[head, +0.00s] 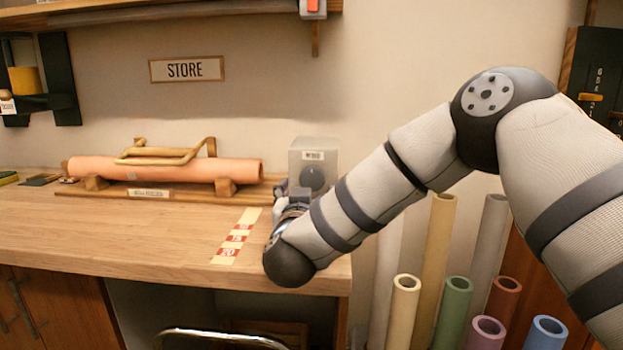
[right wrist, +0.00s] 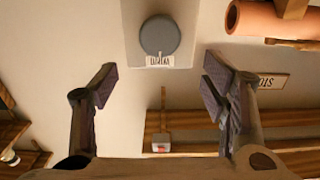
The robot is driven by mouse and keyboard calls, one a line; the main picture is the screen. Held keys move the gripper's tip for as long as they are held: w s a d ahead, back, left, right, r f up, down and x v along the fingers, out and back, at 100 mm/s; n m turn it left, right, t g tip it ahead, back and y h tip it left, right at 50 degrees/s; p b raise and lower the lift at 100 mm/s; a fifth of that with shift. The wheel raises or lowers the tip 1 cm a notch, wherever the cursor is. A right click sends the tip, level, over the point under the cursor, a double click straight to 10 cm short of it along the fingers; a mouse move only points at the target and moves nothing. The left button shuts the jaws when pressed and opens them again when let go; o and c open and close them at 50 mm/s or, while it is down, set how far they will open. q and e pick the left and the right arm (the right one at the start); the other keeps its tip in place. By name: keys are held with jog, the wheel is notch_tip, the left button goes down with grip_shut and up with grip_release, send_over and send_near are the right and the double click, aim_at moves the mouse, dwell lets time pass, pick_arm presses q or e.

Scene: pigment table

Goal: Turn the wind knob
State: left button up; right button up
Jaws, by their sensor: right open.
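The wind knob (head: 312,178) is a dark round dial on the front of a grey box (head: 326,150) at the back right of the wooden table. In the right wrist view the knob (right wrist: 160,36) appears upside down above a small white label. My right gripper (head: 292,197) is in front of the box in the head view, its fingers mostly hidden by my wrist. In the right wrist view the right gripper (right wrist: 160,86) is open and empty. Its fingers point toward the box and are apart from the knob. My left gripper is not in view.
A pink roll (head: 225,170) with a wooden handle (head: 160,154) lies on a cradle left of the box. A numbered strip (head: 237,240) lies on the table (head: 110,232). Several coloured tubes (head: 453,300) stand right of the table. The table's left front is clear.

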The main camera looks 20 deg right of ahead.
aim_at(312, 178)
jog(key=x, duration=0.5)
jog(key=b+x, duration=0.1)
jog(key=x, duration=0.1)
jog(key=shift+w+d+f, duration=0.25)
jog(key=shift+w+f, duration=0.05)
jog(key=shift+f, duration=0.1)
jog(key=shift+w+d+r, duration=0.2)
jog(key=shift+w+d, duration=0.05)
jog(key=shift+w, duration=0.2)
jog(key=c, duration=1.1)
